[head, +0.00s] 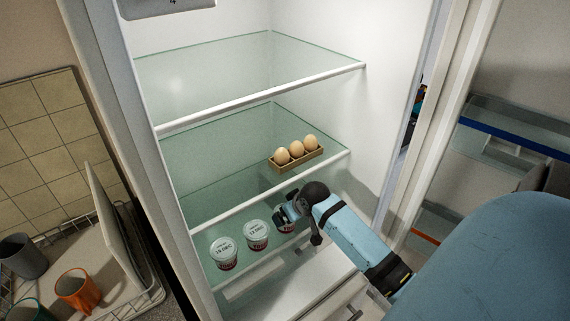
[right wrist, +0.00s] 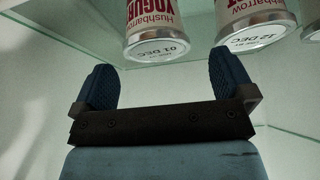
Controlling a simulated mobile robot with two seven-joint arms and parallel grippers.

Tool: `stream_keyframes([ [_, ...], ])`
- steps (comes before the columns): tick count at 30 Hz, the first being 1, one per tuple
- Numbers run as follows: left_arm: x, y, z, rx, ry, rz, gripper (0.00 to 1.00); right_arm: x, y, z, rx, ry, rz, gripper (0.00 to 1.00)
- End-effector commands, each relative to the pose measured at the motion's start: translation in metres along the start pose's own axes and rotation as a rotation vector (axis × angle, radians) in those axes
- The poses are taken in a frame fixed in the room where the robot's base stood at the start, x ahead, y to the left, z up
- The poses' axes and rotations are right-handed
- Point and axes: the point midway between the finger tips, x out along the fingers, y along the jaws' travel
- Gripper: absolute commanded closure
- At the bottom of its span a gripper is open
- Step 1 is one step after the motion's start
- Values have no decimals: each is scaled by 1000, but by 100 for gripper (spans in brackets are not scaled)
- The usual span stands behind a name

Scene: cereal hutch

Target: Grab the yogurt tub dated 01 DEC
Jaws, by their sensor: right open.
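The yogurt tub dated 01 DEC (right wrist: 155,18) shows in the right wrist view, its dated lid facing the camera. It lies ahead of and between the two fingers of my right gripper (right wrist: 162,62), which is open. In the head view the right gripper (head: 285,207) is at the rightmost tub (head: 286,226) on the lower shelf and hides part of it. I cannot tell whether the fingers touch it. The tub dated 12 DEC (head: 256,235) stands left of it and also shows in the right wrist view (right wrist: 257,22). The tub dated 15 DEC (head: 224,253) stands farther left.
A glass shelf (head: 225,170) with a wooden tray of eggs (head: 297,161) lies just above the tubs. The top shelf (head: 245,75) is empty. The open fridge door (head: 495,125) is at the right. Mugs (head: 77,288) and a rack stand outside at the left.

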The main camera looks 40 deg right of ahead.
Motion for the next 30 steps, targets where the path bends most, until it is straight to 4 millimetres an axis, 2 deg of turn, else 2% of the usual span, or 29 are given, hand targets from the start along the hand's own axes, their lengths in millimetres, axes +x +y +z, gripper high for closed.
stream_keyframes([
  [7,-2,-1,-6,0,4,-2,57,18,2,-1,0,-1,1,0],
  [15,-3,1,-9,-36,-3,-12,57,56,5,-1,1,-1,0,0],
  [23,0,1,-4,-43,-12,-13,57,61,6,0,-1,0,0,0],
  [24,0,1,-4,-42,-12,-13,57,61,6,0,-1,0,0,2],
  [30,-1,0,-5,-38,-9,-13,57,60,6,0,-1,-1,0,46],
])
